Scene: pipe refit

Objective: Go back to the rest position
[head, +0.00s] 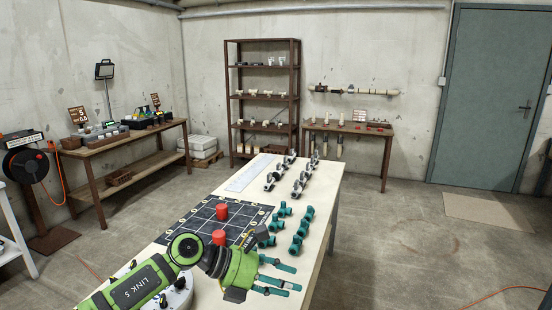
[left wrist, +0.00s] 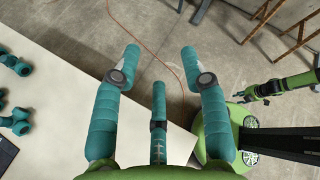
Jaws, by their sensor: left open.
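My left gripper (head: 278,279) reaches over the near right part of the pale table (head: 325,210) in the head view. Its teal fingers are spread apart and nothing is between them. In the left wrist view the fingers of this gripper (left wrist: 160,62) are open and empty, above the table's edge and the concrete floor. A green arm of mine shows at the right of that view, and its dark end, my right gripper (left wrist: 247,95), is too small to read. The head view does not show it.
A dark grid mat (head: 193,215) on the table bears red cylinders (head: 221,211). Teal fittings (head: 302,228) lie beside it, close to my left gripper. Black-and-grey fittings (head: 302,182) stand farther back. A shelf (head: 228,95) and side benches line the walls. The floor right of the table is open.

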